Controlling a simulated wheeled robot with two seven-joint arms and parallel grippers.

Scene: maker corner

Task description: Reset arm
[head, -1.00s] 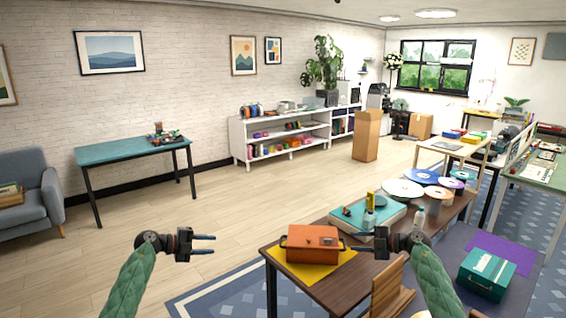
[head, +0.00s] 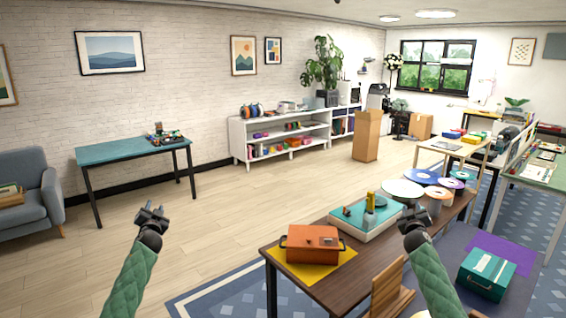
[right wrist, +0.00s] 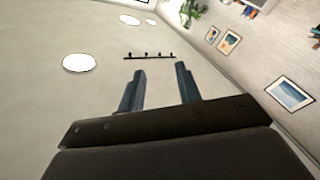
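My left gripper (head: 152,213) is raised over the open floor at the lower left of the head view, its fingers pointing up and away. It holds nothing that I can see, and a small gap shows between its fingertips. My right gripper (head: 413,210) is raised in front of the brown table at the right of the head view. In the right wrist view its two fingers (right wrist: 161,88) stand apart with nothing between them, pointing toward the ceiling.
The brown table (head: 323,287) holds an orange box (head: 312,244) on a yellow mat, a teal-topped case (head: 362,222) and several discs. A green box (head: 486,274) lies at the right.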

